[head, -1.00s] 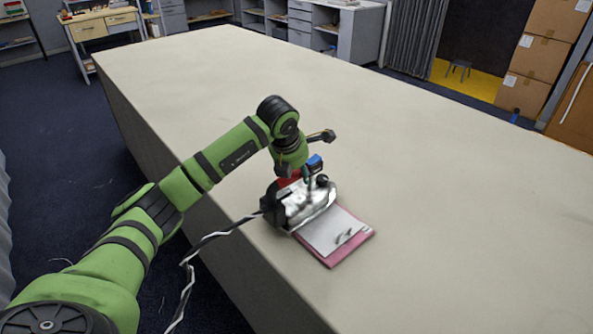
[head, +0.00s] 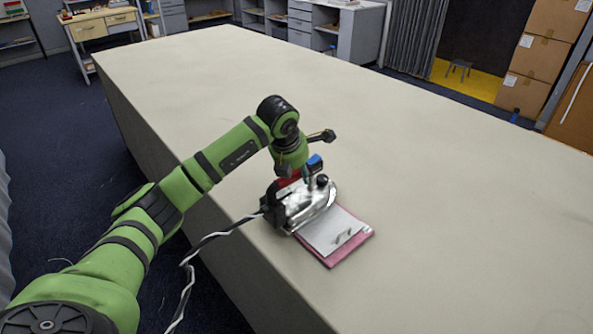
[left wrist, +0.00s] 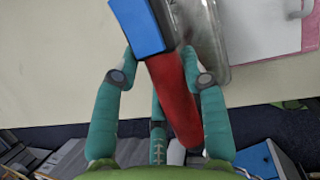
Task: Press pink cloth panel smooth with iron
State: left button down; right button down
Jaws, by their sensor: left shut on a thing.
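The iron (head: 310,207) is silver with a red handle (left wrist: 175,100) and a blue part on top. It rests low over the far left part of a white sheet (head: 328,233), which lies on the pink cloth panel (head: 331,262). Pink shows along the near and right edges. Small dark marks, perhaps creases, show on the sheet right of the iron. My left gripper (left wrist: 162,80) is shut around the red handle, one finger on each side. The iron hides part of the sheet and panel. My right gripper is in neither view.
The long pale cloth table (head: 440,200) is bare around the panel. A dark cord (head: 215,237) runs from the iron over the table's near left edge and down. The far furniture and boxes stand clear of the table.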

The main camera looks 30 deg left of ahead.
pick_arm(q)
jog(key=shift+f, duration=0.15)
jog(key=shift+w+r+p, duration=0.2)
jog(key=shift+r+p, duration=0.75)
jog(key=shift+r, duration=0.5)
jog(key=shift+r+p, duration=1.3)
jog(key=shift+r, duration=0.95)
